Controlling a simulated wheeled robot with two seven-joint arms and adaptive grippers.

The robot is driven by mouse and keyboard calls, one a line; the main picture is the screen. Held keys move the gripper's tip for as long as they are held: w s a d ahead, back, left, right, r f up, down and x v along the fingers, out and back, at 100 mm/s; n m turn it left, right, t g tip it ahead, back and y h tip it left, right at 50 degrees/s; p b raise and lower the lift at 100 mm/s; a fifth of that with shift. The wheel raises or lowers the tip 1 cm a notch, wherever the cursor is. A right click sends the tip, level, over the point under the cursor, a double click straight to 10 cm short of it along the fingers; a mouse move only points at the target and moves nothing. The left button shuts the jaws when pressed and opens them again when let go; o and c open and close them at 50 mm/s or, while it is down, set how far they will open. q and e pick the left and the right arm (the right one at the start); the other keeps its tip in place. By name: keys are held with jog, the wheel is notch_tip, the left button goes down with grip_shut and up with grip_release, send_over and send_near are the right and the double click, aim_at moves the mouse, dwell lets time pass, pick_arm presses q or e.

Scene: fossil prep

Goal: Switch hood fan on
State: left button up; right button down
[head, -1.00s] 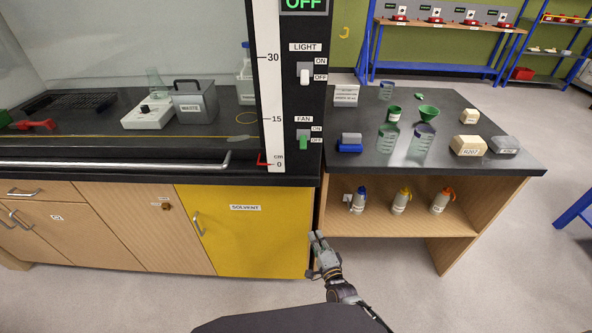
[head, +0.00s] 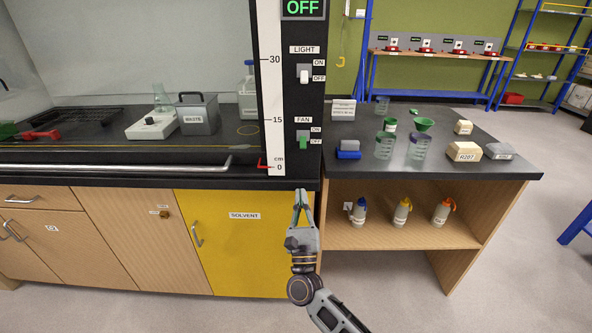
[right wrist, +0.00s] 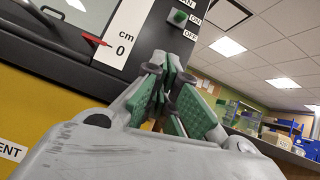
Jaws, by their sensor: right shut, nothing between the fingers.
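The fan switch (head: 303,141) is a green rocker on the black panel, under the label FAN, with ON above and OFF below. Its green lever sits at the lower, OFF side. It also shows in the right wrist view (right wrist: 178,16), above the fingertips. My right gripper (head: 300,194) is shut and empty, pointing up, below the switch at the counter's front edge and apart from it. In the right wrist view its green-padded fingers (right wrist: 168,70) are together. The display (head: 303,8) at the top reads OFF in green. My left gripper is not in view.
The light switch (head: 304,74) is above the fan switch, lever down. A white height scale (head: 271,100) runs beside the panel. The hood's handle bar (head: 120,166) is at left. The side table (head: 460,170) at right holds beakers and blocks.

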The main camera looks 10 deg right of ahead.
aim_at(303, 143)
jog(key=r+m, duration=0.1)
jog(key=s+r+m+h, duration=0.1)
jog(key=m, duration=0.1)
jog(key=shift+s+a+r, duration=0.1)
jog(key=shift+s+a, duration=0.05)
jog(key=shift+s, duration=0.1)
jog(key=shift+w+r, duration=0.1)
jog(key=shift+x, duration=4.9)
jog(key=shift+p, duration=0.35)
